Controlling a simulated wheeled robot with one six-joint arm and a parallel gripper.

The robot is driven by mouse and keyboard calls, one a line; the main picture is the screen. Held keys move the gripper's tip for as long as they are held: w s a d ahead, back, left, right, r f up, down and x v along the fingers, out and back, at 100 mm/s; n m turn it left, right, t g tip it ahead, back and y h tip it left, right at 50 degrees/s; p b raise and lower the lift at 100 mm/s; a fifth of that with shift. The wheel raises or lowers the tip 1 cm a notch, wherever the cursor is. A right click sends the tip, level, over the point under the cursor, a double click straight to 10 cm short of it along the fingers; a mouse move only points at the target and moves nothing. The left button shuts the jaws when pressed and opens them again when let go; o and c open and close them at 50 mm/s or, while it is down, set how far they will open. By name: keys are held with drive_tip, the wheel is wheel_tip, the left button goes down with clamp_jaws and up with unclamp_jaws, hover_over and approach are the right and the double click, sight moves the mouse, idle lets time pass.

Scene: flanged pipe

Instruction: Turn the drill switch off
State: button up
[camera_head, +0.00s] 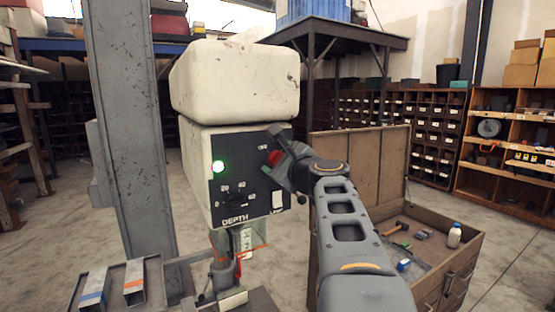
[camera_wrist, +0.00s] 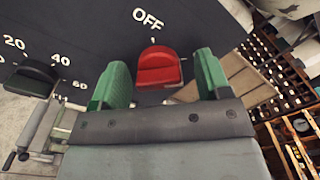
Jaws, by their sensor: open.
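The drill (camera_head: 235,80) is a cream machine head with a dark control panel (camera_head: 228,178). The red drill switch (camera_head: 273,158) is at the panel's upper right, partly covered by my gripper (camera_head: 287,165). In the wrist view the red switch (camera_wrist: 157,68) lies between the green fingertips of my gripper (camera_wrist: 160,78), below the word OFF. The fingers are apart, with a gap visible on each side of the switch. I cannot tell for sure which way the switch is set.
A black depth dial (camera_head: 236,200) is lower on the panel; it also shows in the wrist view (camera_wrist: 33,78). A grey column (camera_head: 128,120) stands left. An open wooden tool chest (camera_head: 360,165) stands right, holding a white bottle (camera_head: 454,236) and tools.

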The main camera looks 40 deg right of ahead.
drive_tip(key=shift+a, duration=0.1)
drive_tip(key=shift+c, duration=1.2)
drive_tip(key=c, duration=0.7)
drive_tip(key=shift+f, duration=0.1)
